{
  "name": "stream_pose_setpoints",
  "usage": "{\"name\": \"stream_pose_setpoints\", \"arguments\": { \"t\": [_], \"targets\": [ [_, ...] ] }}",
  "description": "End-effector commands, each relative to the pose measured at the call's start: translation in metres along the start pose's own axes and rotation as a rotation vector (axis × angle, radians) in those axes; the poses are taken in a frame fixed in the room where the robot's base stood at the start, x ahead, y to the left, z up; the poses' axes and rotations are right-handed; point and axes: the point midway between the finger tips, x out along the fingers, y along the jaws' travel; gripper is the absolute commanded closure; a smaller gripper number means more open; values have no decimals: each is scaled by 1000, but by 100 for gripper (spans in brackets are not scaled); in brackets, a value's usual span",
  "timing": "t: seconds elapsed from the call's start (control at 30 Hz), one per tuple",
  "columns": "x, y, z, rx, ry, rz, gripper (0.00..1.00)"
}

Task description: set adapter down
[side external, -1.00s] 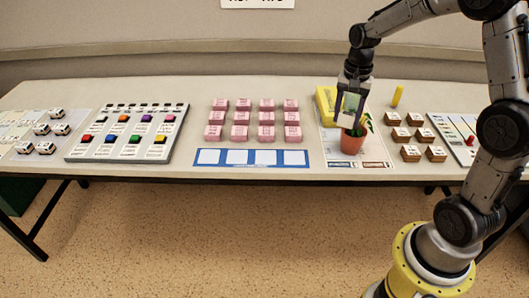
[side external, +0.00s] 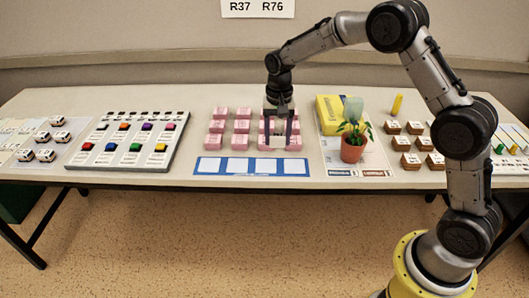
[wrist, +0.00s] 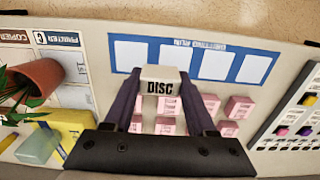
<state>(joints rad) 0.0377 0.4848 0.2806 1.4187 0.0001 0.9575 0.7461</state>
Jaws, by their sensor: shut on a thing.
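My gripper (side external: 279,143) points down over the right part of the group of pink blocks (side external: 216,127) on the table. In the wrist view my gripper (wrist: 161,76) is shut on a pale block (wrist: 163,75) with the word DISC on its side. The block sits between the fingertips, near the blue strip with white squares (wrist: 120,34). Its height above the table is hard to tell. In the side view the fingers mostly hide it. Nothing else in view is clearly an adapter.
A potted plant (side external: 352,150) and yellow box (side external: 328,105) stand right of my gripper. Small brown blocks (side external: 410,160) lie farther right. A board with coloured buttons (side external: 125,160) is on the left. The blue strip (side external: 205,172) lies in front of the pink blocks, its white squares empty.

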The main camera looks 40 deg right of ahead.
Motion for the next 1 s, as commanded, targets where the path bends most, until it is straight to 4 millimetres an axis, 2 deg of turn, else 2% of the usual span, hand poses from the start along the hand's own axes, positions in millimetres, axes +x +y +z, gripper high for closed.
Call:
{"name": "stream_pose_setpoints", "arguments": {
  "t": [0.13, 0.3, 0.57, 0.8, 1.0],
  "targets": [
    [26, -16, -18, 1, -3, 2, 96],
    [49, -30, -32, 1, -1, 1, 96],
    [61, -37, -40, 1, 0, 0, 96],
    [91, -38, -41, 1, -2, 2, 96],
    [93, -38, -41, 1, 0, 0, 96]
  ]
}}
